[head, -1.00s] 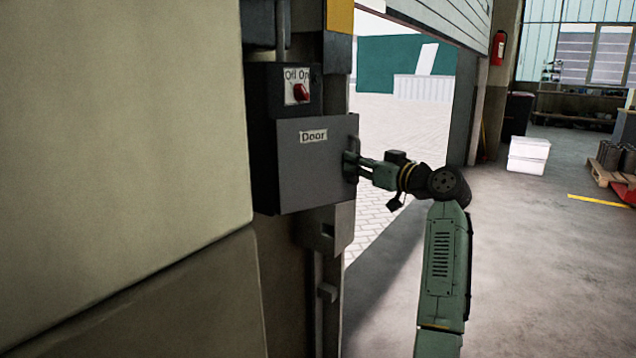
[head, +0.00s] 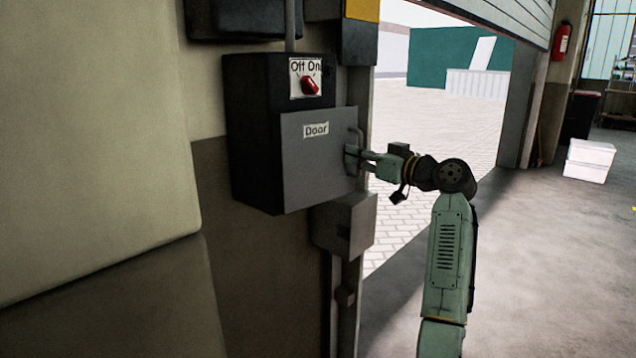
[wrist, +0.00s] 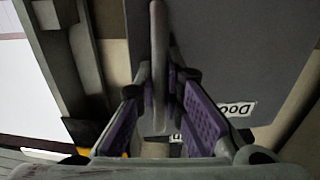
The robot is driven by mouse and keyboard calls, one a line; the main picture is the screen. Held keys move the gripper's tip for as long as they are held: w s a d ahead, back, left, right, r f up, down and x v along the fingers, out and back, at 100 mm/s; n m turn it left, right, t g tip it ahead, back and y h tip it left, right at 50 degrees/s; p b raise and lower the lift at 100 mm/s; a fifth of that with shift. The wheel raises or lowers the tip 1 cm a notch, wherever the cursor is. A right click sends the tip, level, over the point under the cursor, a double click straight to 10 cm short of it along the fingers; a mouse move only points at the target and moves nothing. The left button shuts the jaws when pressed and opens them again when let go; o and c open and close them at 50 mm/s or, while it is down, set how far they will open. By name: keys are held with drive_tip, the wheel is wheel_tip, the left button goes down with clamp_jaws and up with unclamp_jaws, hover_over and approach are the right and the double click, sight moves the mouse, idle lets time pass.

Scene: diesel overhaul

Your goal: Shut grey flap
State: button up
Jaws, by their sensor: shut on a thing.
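The grey flap (head: 312,175) with a "Door" label is on the front of a black box (head: 252,140) on the wall. Its right edge reaches out past the box's right side; how wide any gap behind it is, I cannot tell. My gripper (head: 354,160) is at the flap's right edge, shut on the flap's bar handle (head: 357,136). In the wrist view, the handle (wrist: 158,50) runs between the purple-padded fingers of my gripper (wrist: 160,90), with the flap (wrist: 235,55) behind it. The fingers partly hide the label.
A red Off/On knob (head: 310,86) sits on the box above the flap. The wall (head: 90,130) is close on the left. White crates (head: 588,160) stand far right; the floor (head: 520,270) between is clear.

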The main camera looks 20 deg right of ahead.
drive_tip(key=shift+w, duration=0.25)
drive_tip(key=shift+o, duration=0.2)
drive_tip(key=shift+w+n+g+y, duration=0.2)
drive_tip(key=shift+w+n+y, duration=0.25)
drive_tip(key=shift+w, duration=0.4)
drive_tip(key=shift+w+n+g+y, duration=0.25)
drive_tip(key=shift+w+y, duration=0.3)
drive_tip(key=shift+w, duration=0.3)
drive_tip(key=shift+r, duration=0.1)
drive_tip(key=o, duration=0.6)
drive_tip(key=shift+w+d, duration=0.1)
drive_tip(key=o, duration=1.1)
